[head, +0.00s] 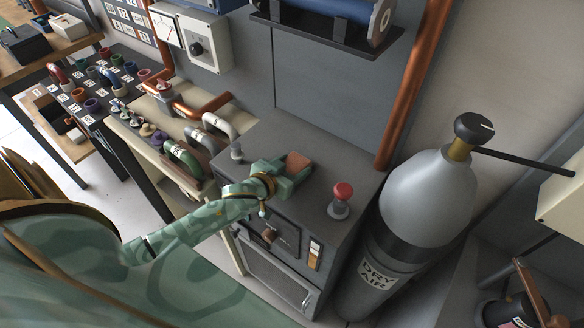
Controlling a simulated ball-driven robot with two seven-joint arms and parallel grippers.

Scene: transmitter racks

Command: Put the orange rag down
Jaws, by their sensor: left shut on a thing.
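The orange rag (298,162) shows as a small orange-brown patch at the far end of my left gripper (293,174). The green gripper is shut on it, over the top of the grey cabinet (262,142). The fingers hide part of the rag. I cannot tell whether the rag touches the cabinet top or is held just above it. My right gripper is not in view.
A red knob (343,192) stands on the cabinet's right side, and a small grey fitting (236,150) on its left. A grey gas cylinder (425,200) stands close right. A copper pipe (412,80) rises behind. Bare cabinet top lies behind the gripper.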

